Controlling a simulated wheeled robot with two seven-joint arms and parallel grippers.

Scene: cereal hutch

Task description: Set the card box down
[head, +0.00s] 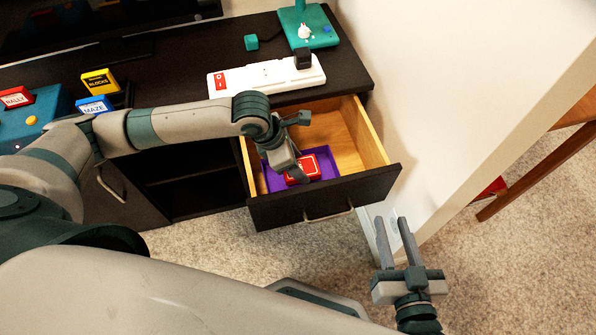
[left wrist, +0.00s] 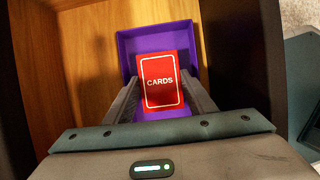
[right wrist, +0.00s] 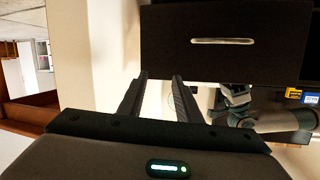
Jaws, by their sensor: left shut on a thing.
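The red card box (head: 303,169) is in the open drawer, at or over the purple tray (head: 326,160). In the left wrist view the card box (left wrist: 160,80), labelled CARDS, lies between the fingers of my left gripper (left wrist: 160,95), with the purple tray (left wrist: 126,48) around and behind it. My left gripper (head: 297,172) reaches down into the drawer and is shut on the card box. I cannot tell whether the box touches the tray floor. My right gripper (head: 393,240) is open and empty, in front of the drawer at the right; it also shows in the right wrist view (right wrist: 160,85).
The drawer (head: 355,130) is pulled out from the dark cabinet, its bare wooden floor free at the back right. A white power strip (head: 265,77), a teal stand (head: 310,28) and game boxes (head: 99,81) are on the cabinet top. A white wall (head: 450,100) stands close at right.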

